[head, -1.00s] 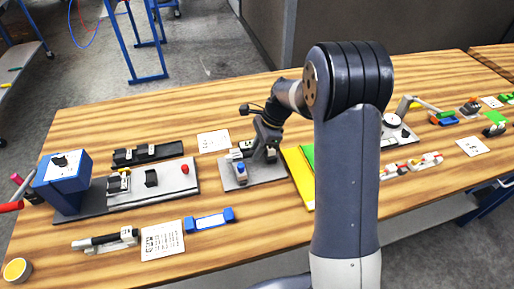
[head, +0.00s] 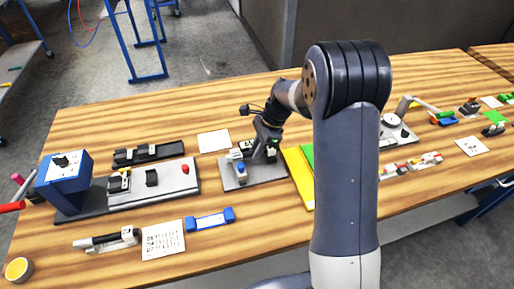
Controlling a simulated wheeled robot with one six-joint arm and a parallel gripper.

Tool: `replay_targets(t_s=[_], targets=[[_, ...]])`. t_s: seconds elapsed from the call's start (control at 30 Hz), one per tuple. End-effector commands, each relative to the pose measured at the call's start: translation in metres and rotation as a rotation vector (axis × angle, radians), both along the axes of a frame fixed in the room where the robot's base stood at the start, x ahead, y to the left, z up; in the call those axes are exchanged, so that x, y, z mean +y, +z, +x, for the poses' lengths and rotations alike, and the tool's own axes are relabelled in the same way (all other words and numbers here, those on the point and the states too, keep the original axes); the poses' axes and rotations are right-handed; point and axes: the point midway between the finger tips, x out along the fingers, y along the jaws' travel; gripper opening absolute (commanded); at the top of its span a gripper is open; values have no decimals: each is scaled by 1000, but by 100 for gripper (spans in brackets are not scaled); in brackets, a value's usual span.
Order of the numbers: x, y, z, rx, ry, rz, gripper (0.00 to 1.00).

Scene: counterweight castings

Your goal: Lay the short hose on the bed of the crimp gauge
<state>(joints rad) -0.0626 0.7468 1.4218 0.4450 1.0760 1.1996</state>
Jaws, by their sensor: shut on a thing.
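My gripper (head: 268,151) points down over a grey plate (head: 238,185) near the middle of the table. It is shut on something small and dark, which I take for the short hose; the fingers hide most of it. On the plate's left side stands a small grey and white fixture with a blue part (head: 240,170), which I take for the crimp gauge. The gripper is just right of this fixture. Its bed is too small to make out, and I cannot tell whether the held piece touches it.
At left are a long grey base (head: 150,192) with a blue box (head: 64,175) and a black tray (head: 148,154). A blue level (head: 210,219) and a white sheet (head: 163,240) lie in front. A yellow folder (head: 297,170) lies right of the plate. My arm hides table behind it.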

Motion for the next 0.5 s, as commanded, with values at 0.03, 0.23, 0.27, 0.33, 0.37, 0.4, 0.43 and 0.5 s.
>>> replay_targets(t_s=[0.03,0.23,0.27,0.33,0.37,0.4,0.43,0.5], targets=[[0,0,0,-1,0,0,0],[0,-1,0,-1,0,0,0],[0,-1,0,-1,0,0,0],[0,-3,0,0,0,0,0],[0,-3,0,0,0,0,0],[0,-4,0,0,0,0,0],[0,-5,0,0,0,0,0],[0,-6,0,-1,0,0,0]])
